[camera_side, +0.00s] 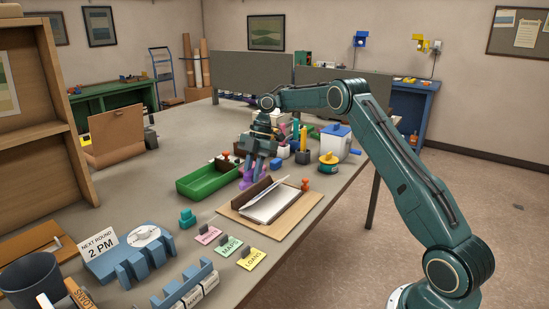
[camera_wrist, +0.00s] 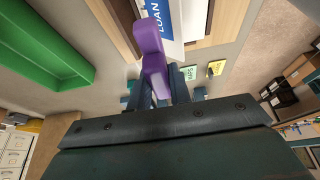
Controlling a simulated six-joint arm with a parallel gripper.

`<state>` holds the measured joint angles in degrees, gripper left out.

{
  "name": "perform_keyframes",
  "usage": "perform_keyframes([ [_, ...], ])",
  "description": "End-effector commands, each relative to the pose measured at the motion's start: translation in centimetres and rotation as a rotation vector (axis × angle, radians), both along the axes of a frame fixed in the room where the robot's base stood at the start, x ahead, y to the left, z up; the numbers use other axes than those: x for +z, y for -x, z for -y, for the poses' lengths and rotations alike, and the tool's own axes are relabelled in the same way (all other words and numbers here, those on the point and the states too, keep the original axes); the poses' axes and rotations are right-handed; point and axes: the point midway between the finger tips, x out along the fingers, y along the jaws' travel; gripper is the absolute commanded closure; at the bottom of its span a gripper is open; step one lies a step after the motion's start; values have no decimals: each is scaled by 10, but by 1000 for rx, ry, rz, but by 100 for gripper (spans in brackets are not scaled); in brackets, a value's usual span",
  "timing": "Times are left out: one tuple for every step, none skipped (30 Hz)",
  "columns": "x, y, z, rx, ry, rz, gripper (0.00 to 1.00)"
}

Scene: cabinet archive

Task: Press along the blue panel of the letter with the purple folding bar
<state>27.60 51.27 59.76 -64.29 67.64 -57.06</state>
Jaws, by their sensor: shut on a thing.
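My gripper (camera_side: 258,167) is shut on the purple folding bar (camera_side: 246,177), just behind the letter in the side view. In the wrist view, the bar (camera_wrist: 152,45) rises from between the fingers (camera_wrist: 160,86). Its far end overlaps the edge of the blue panel (camera_wrist: 172,22), which has white lettering reading LOAN. The white letter (camera_side: 268,206) lies on a wooden board (camera_side: 307,205). I cannot tell whether the bar touches the panel. The blue panel is not clearly seen in the side view.
A green tray (camera_side: 203,184) stands left of the bar, with an orange-red knob (camera_side: 305,184) at the board's far right corner. Pink, green and yellow (camera_side: 251,259) label cards lie in front. Pots and a white box (camera_side: 336,140) stand behind.

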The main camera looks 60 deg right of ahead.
Motion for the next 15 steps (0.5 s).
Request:
perform_keyframes([
  [-3, 1, 0, 0, 0, -2, 98],
  [-5, 1, 0, -1, 2, -3, 98],
  [-8, 1, 0, -1, 3, -3, 98],
  [-11, 2, 0, 0, 4, -3, 98],
  [-14, 1, 0, 0, 3, -2, 98],
  [-17, 1, 0, 1, 2, -2, 98],
  [-19, 1, 0, 0, 2, -2, 98],
  [-21, 1, 0, 1, 2, -3, 98],
  [-24, 1, 0, 0, 2, -2, 98],
  [-26, 1, 0, 1, 2, -2, 98],
  [-27, 1, 0, 1, 2, -2, 98],
  [-30, 1, 0, -1, 3, -1, 98],
  [-31, 1, 0, 0, 3, -1, 98],
  [-32, 1, 0, 0, 3, -1, 98],
  [-34, 1, 0, 1, 3, -2, 98],
])
